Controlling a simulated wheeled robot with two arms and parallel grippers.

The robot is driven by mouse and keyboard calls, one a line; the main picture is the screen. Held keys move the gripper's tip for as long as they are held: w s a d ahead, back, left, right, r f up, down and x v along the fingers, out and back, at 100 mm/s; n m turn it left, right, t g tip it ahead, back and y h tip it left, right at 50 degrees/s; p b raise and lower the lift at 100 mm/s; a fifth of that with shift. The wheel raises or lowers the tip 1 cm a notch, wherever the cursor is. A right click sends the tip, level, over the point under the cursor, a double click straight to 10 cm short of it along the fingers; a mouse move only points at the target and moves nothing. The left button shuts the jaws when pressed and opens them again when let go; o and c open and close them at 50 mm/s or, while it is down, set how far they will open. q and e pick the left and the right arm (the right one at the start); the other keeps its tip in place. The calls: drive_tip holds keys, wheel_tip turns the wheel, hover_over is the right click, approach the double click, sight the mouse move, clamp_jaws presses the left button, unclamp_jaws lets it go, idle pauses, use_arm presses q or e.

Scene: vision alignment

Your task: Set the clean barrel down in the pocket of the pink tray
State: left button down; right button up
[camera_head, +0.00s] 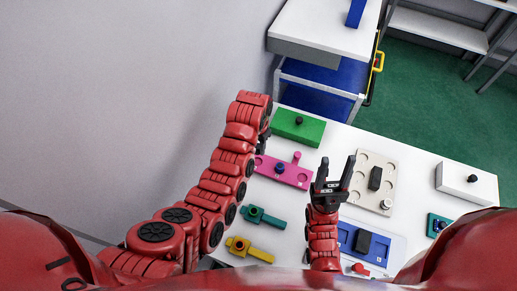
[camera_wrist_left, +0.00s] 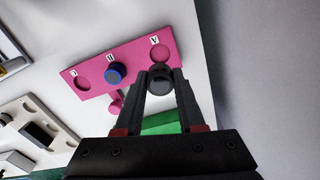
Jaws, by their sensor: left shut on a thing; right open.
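The pink tray (camera_head: 297,178) lies on the white table; in the left wrist view the tray (camera_wrist_left: 134,52) shows round pockets in a row with letter labels. A blue barrel (camera_wrist_left: 115,72) stands in the middle pocket. The two end pockets look empty. My left gripper (camera_head: 264,143) is at the tray's far left end, partly hidden by its arm. In the left wrist view my left gripper (camera_wrist_left: 160,85) is shut on a dark grey barrel (camera_wrist_left: 160,76), close to the pocket labelled A; its height above the tray is unclear. My right gripper (camera_head: 336,172) is open and empty.
A green block (camera_head: 300,130) with a black knob lies behind the pink tray. A beige plate (camera_head: 374,165) with a dark block is right of it. Teal (camera_head: 264,217) and yellow (camera_head: 248,250) pieces lie in front. A white box (camera_head: 465,182) stands at right.

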use_arm(q)
drive_tip(key=shift+f, duration=0.1)
drive_tip(key=shift+f+b, duration=1.9)
drive_tip(key=shift+f, duration=0.95)
drive_tip(key=shift+b, duration=0.35)
drive_tip(key=shift+f+b, duration=0.6)
drive_tip(key=shift+f, duration=0.3)
drive_tip(key=shift+c, duration=2.2)
unclamp_jaws()
